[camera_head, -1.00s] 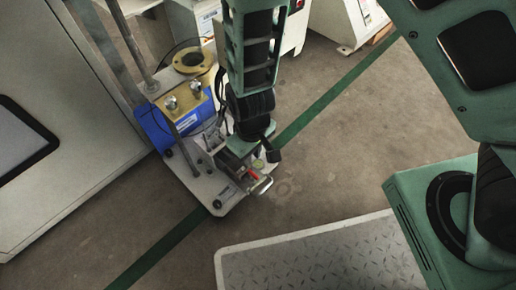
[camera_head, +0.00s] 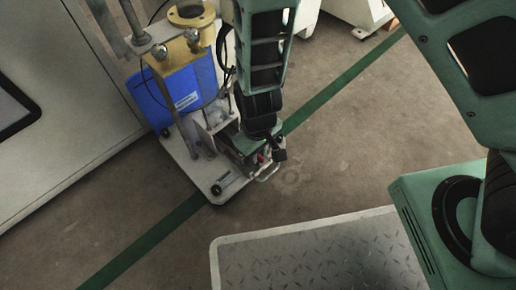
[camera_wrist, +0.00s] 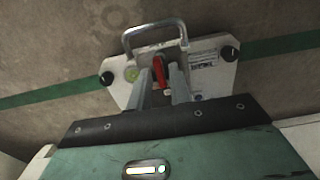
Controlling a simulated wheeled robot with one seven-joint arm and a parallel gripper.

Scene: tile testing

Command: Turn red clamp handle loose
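The red clamp handle (camera_wrist: 158,68) stands at the front of the pale base plate (camera_wrist: 206,84), behind a metal U-shaped bar (camera_wrist: 126,41) in the wrist view. In the head view only a small red bit of it (camera_head: 261,158) shows below my wrist. My gripper (camera_wrist: 160,69) is over the plate with its two grey fingers apart, one on each side of the red handle. A narrow gap seems to show beside the handle. Whether a finger touches it I cannot tell.
A grey cabinet (camera_head: 62,62) is at the left. A treadplate platform (camera_head: 312,262) lies in front. Bare floor is to the right.

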